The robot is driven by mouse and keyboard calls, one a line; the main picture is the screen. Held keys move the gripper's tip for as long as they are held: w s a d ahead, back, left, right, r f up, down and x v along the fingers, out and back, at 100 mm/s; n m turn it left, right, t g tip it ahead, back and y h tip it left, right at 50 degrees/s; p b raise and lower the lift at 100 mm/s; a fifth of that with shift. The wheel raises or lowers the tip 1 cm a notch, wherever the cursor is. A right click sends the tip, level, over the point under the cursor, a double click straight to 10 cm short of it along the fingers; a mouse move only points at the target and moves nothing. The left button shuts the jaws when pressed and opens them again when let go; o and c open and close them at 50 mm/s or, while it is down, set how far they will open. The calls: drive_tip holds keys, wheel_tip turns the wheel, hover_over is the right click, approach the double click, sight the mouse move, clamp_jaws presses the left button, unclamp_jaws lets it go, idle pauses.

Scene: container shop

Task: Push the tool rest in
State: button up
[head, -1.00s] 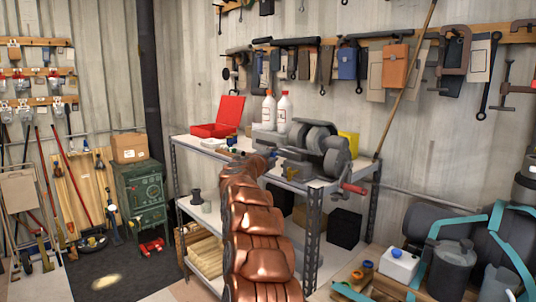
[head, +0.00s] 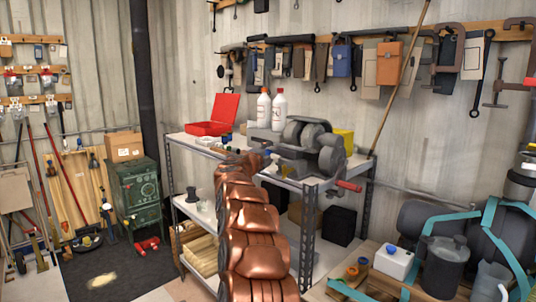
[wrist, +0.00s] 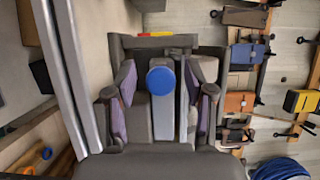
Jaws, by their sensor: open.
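A dark grey bench machine with round wheels (head: 312,148) and a red handle stands on the right part of the workbench in the head view. I cannot make out its tool rest as a separate part. My gripper (head: 248,160) is small and partly hidden at the far end of my copper arm, just left of the machine. In the wrist view my gripper (wrist: 163,92) is open, with its purple-padded fingers apart. A round blue face (wrist: 161,80) shows between the fingers, with grey parts around it. I cannot tell whether anything touches the fingers.
The metal workbench (head: 300,183) also carries a red open case (head: 217,116), white bottles (head: 278,110) and a yellow item (head: 344,138). A wooden pole (head: 400,75) leans on the wall to the right. A green cabinet (head: 137,195) stands left, beside open dark floor matting.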

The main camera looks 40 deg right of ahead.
drive_tip(key=v, duration=1.1)
drive_tip(key=shift+s+a, duration=0.2)
drive_tip(key=shift+a, duration=0.05)
idle(0.4)
